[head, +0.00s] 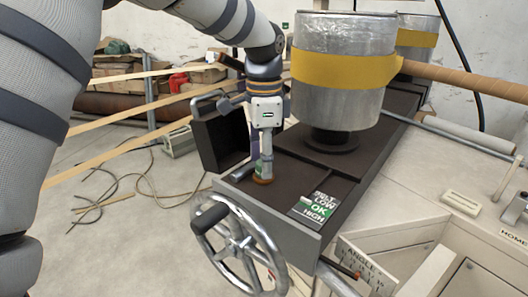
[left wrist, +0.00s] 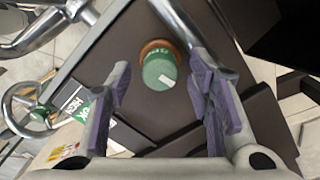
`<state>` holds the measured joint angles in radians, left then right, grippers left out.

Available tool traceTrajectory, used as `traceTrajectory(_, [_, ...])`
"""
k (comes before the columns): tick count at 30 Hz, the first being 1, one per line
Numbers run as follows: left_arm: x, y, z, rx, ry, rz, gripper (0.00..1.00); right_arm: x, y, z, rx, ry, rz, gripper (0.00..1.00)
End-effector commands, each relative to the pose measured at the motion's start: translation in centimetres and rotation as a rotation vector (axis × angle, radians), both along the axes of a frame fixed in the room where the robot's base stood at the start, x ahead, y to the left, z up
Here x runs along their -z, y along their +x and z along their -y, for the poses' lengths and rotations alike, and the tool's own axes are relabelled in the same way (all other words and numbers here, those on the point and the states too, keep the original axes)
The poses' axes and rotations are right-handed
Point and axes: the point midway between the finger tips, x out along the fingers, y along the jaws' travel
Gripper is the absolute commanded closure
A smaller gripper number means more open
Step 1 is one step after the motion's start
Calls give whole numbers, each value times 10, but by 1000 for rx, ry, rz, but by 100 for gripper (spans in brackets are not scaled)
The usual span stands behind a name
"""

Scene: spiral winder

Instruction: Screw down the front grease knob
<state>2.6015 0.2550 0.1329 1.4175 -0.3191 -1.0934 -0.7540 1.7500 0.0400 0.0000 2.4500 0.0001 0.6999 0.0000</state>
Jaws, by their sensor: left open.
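The front grease knob (left wrist: 160,72) is a green cap with a white mark and an orange-brown base, on the dark top of the machine. In the left wrist view it lies ahead, between and slightly beyond the fingertips. In the head view the knob (head: 263,179) shows at the front left corner of the dark top, partly hidden by a finger. My left gripper (head: 265,160) points down right above or around it; its open purple-padded fingers (left wrist: 160,92) stand apart on either side with visible gaps, apparently not touching it. My right gripper is not in view.
A handwheel (head: 238,245) stands in front of the knob. A LOW/OK/HIGH label (head: 315,208) lies to its right. A large metal drum with a yellow band (head: 338,70) stands behind. A dark open box (head: 218,140) is to the left.

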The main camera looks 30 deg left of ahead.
Motion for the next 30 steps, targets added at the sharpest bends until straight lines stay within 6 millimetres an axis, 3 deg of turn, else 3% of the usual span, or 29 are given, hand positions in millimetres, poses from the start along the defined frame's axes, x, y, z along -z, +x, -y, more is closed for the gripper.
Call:
traceTrajectory(10, [-82,1,0,0,1,7,53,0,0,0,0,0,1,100])
traceTrajectory(15, [-111,1,0,0,0,3,53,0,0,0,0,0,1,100])
traceTrajectory(30, [-118,0,0,0,-1,1,53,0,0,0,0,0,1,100])
